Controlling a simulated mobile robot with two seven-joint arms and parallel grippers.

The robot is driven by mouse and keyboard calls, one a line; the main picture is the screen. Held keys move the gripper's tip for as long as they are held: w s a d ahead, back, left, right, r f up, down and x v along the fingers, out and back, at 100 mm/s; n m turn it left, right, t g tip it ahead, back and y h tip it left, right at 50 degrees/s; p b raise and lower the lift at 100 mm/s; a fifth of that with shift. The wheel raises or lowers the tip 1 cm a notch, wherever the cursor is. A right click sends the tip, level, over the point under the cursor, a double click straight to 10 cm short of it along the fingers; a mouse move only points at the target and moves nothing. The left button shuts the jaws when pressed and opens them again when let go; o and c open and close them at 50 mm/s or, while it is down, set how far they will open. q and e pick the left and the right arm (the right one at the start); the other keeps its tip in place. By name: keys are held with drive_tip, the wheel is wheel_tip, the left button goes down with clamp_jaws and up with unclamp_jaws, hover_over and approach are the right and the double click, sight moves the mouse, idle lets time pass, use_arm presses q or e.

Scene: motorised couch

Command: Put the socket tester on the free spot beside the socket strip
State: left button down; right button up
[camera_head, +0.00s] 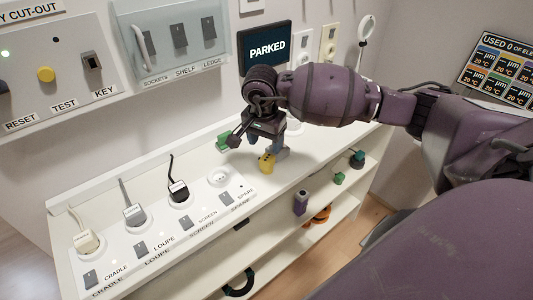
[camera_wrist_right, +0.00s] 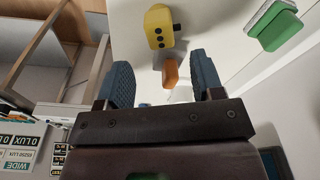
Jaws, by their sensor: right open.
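The yellow block with dark dots, which looks like the socket tester (camera_head: 267,162), stands on the white ledge to the right of the socket strip (camera_head: 150,235). It also shows in the right wrist view (camera_wrist_right: 158,27), beyond the fingertips. My right gripper (camera_head: 272,147) is open just above and behind it. In the wrist view the open fingers (camera_wrist_right: 160,85) are apart, with a small orange piece (camera_wrist_right: 170,72) showing between them; whether it belongs to the tester I cannot tell. My left gripper is out of view.
A green block (camera_head: 222,142) lies behind-left of my gripper. Plugs with cords fill several sockets; the socket by SPARE (camera_head: 218,177) is empty. A control panel (camera_head: 50,65) and PARKED screen (camera_head: 268,48) hang above. Shelves below hold small items (camera_head: 301,202).

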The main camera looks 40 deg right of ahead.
sight(264, 161)
drive_tip(key=shift+s+a+r, duration=0.1)
drive_tip(key=shift+a+r, duration=0.05)
drive_tip(key=shift+r, duration=1.05)
drive_tip(key=shift+s+a+r, duration=0.1)
drive_tip(key=shift+r, duration=1.1)
drive_tip(key=shift+a, duration=0.1)
